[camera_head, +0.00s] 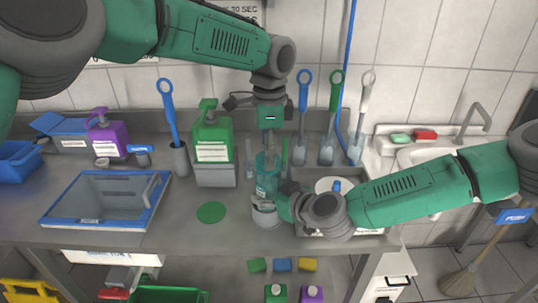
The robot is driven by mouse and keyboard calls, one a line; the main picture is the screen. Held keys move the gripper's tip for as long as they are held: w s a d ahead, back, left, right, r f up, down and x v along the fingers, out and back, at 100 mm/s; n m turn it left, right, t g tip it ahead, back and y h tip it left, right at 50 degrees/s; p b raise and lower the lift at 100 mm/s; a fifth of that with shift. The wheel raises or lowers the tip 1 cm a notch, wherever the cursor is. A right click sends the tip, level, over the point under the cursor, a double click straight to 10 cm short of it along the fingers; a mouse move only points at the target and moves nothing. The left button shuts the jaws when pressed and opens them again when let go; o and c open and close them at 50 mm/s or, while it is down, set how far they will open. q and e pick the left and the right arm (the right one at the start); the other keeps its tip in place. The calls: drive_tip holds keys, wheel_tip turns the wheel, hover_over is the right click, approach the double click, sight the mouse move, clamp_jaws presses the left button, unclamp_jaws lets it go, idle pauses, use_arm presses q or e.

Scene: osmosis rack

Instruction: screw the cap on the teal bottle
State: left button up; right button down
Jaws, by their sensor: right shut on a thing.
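The teal bottle (267,184) is translucent and stands upright near the middle of the bench. A pale grey-white rounded part shows directly below it; I cannot tell whether this belongs to the bottle. My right gripper (286,208) comes in from the right, low at the bottle's right side, and is shut on it; its fingertips are partly hidden. My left gripper (270,138) points down above the bottle's top. Its fingers are too small and cluttered to tell open from shut. I cannot make out the cap.
A grey tray with a blue rim (107,200) stands left. A green jug (211,135), a purple jug (104,137) and a blue brush (169,110) stand behind. A flat green disc (211,212) lies on clear bench. A sink (425,153) is right.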

use_arm(q)
wheel_tip(320, 180, up, 10)
drive_tip(key=shift+r, duration=0.25)
drive_tip(key=shift+d, duration=0.1)
use_arm(e)
drive_tip(key=c, duration=0.6)
unclamp_jaws()
drive_tip(key=shift+d+r, duration=0.1)
drive_tip(key=v, duration=1.1)
drive_tip(key=shift+s+d, duration=0.3)
